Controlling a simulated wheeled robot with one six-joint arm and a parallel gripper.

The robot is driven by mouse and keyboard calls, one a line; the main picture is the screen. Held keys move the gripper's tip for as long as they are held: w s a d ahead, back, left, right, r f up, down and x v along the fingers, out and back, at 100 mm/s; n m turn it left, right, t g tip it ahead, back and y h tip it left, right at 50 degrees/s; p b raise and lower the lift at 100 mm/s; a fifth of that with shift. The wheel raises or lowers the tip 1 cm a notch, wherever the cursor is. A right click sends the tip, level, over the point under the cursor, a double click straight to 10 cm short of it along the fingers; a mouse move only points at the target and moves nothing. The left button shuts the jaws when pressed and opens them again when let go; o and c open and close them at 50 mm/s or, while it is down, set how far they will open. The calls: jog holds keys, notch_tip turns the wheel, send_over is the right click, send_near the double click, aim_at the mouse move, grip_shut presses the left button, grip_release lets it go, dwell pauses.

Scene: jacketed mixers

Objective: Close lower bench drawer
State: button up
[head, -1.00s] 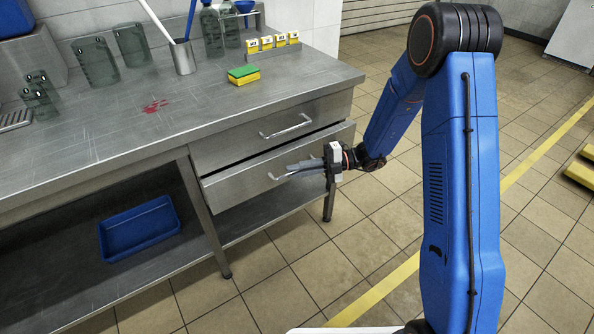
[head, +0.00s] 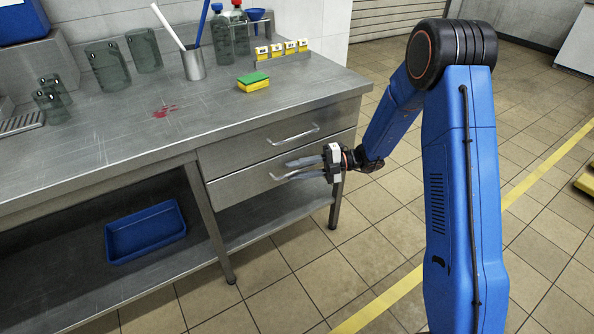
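The lower bench drawer (head: 236,188) is a grey metal front under the upper drawer (head: 232,153). Its front sits nearly in line with the upper one, with little or no gap showing. Its bar handle (head: 273,178) is partly hidden by my gripper. My gripper (head: 288,170) is at the handle, its grey fingers pointing left along the drawer front. The fingers look spread apart, one above the other. Whether they touch the handle or the front cannot be told.
The metal bench top (head: 120,150) holds a sponge (head: 253,82), yellow boxes (head: 281,49), bottles and green-grey beakers. A blue tray (head: 145,232) lies on the shelf below. A bench leg (head: 336,207) stands below my gripper. Tiled floor is open to the right.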

jog(key=v, duration=1.7)
jog(key=shift+d, duration=0.25)
jog(key=shift+f, duration=0.1)
jog(key=s+d+r+n+h, duration=0.1)
jog(key=s+r+n+h, duration=0.4)
jog(key=s+n, duration=0.45)
jog(key=s+d+r+n+h, duration=0.2)
jog(key=s+r+n+h, duration=0.2)
jog(key=s+r+n, duration=0.55)
jog(key=s+d+r+n+t+h, duration=0.1)
jog(key=s+d+n+t+h, duration=0.2)
jog(key=s+d+n, duration=0.3)
jog(key=s+d+n+t+h, duration=0.4)
jog(key=s+d+n+t, duration=0.1)
jog(key=s+n, duration=0.5)
jog(key=shift+s+d+r+n+h, duration=0.3)
jog(key=shift+s+d+r+n, duration=0.1)
jog(key=shift+s, duration=0.85)
